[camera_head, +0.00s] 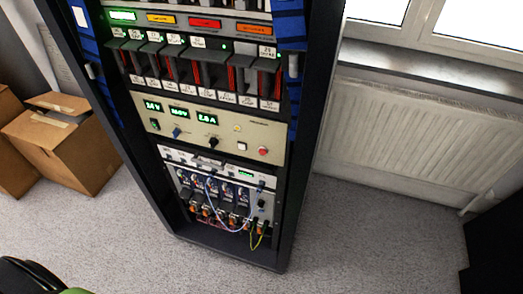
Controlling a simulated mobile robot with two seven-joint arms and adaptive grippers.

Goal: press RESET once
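A tall dark rack (304,150) holds several stacked instrument panels. The beige panel (190,140) has green-lit displays (180,113), a blue knob (176,133), a black knob (213,142), a small white square (242,146) and a red round button (263,151) at its right. The lettering is too small to read, so I cannot tell which control is RESET. Neither of my grippers is in view.
Above are a row of dark modules (200,70) and coloured indicators (205,23). Below is a panel with looped cables (228,200). Cardboard boxes (62,140) stand at left, a radiator (400,130) at right. Carpet (370,245) in front is clear.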

